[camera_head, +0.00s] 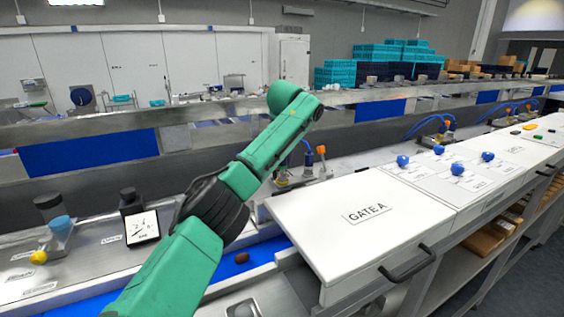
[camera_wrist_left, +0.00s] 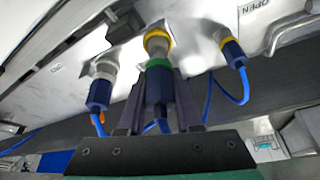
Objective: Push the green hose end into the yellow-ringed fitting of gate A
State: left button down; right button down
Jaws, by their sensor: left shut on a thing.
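In the left wrist view my left gripper (camera_wrist_left: 160,105) is shut on a blue hose end (camera_wrist_left: 158,88) with green bands, its tip pointing up toward the fittings. Straight ahead of the tip is a metal fitting with a yellow ring (camera_wrist_left: 158,38). The tip is in line with it and very close; I cannot tell whether they touch. In the head view the white gate A box (camera_head: 365,215) carries its label on top. My green left arm reaches across beside it, and its gripper is hidden there. My right gripper is not in view.
Beside the held hose end, a blue connector (camera_wrist_left: 100,92) hangs from a fitting at left, and another blue connector (camera_wrist_left: 235,52) sits at right by a yellow ring. Blue hoses (camera_wrist_left: 232,92) loop below.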

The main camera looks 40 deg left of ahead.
pick_arm(q)
jog(key=shift+f+b, duration=0.8)
jog(key=shift+f, duration=0.4)
dwell(0.4)
jog(key=c, duration=1.4)
grip_release()
jog(key=o, duration=0.9)
jog(key=o, duration=0.3)
